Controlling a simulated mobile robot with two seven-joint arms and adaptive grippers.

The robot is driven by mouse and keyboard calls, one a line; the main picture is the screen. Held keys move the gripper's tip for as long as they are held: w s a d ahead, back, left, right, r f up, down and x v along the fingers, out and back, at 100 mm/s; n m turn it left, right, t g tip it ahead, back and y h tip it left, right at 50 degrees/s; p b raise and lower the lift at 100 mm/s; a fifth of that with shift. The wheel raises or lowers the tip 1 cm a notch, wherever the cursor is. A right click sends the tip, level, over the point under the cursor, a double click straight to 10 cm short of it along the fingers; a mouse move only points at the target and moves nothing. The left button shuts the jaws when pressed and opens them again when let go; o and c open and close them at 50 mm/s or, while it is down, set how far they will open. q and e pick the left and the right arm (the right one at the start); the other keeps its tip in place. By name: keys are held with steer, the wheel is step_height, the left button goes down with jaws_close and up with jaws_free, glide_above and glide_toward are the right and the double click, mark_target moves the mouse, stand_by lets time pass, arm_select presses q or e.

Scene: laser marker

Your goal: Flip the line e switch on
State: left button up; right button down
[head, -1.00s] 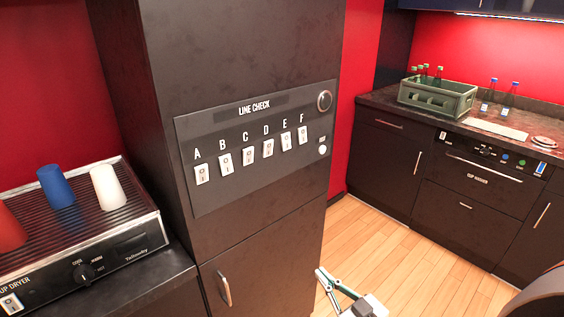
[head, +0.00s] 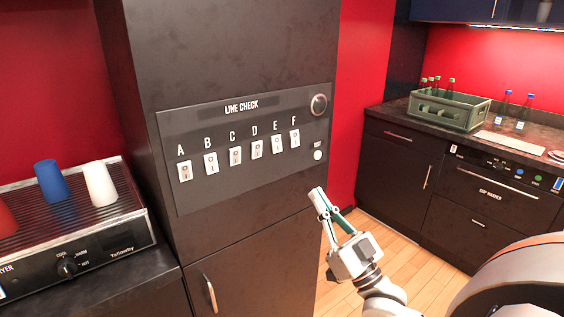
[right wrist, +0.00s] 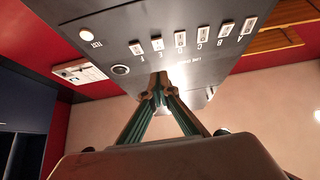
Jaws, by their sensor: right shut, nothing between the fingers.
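The line check panel (head: 215,120) is a dark plate on the front of a tall dark cabinet. Its row of white rocker switches is labelled A to F. The line E switch (head: 277,143) is second from the right, between D and F. In the right wrist view the panel appears upside down, with the E switch (right wrist: 158,44) above the fingertips in the picture. My right gripper (head: 318,192) is shut and empty, below and right of the switch row, apart from the E switch. It also shows in the right wrist view (right wrist: 158,84). My left gripper is out of view.
A white button (head: 318,155) and a round dark fitting (head: 319,104) sit at the panel's right end. A cup dryer (head: 85,240) with cups stands left. A green crate (head: 447,110) and bottles stand on the right counter. The floor between is clear.

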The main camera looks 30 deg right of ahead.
steer(key=p, duration=0.2)
glide_toward(278, 146)
step_height(278, 146, up, 4)
steer(key=w, duration=0.3)
steer(key=shift+w+a+f, duration=0.15)
steer(key=shift+w, duration=0.1)
steer(key=shift+w+a+f, duration=0.1)
steer(key=shift+w+f, duration=0.05)
steer(key=shift+w, duration=0.4)
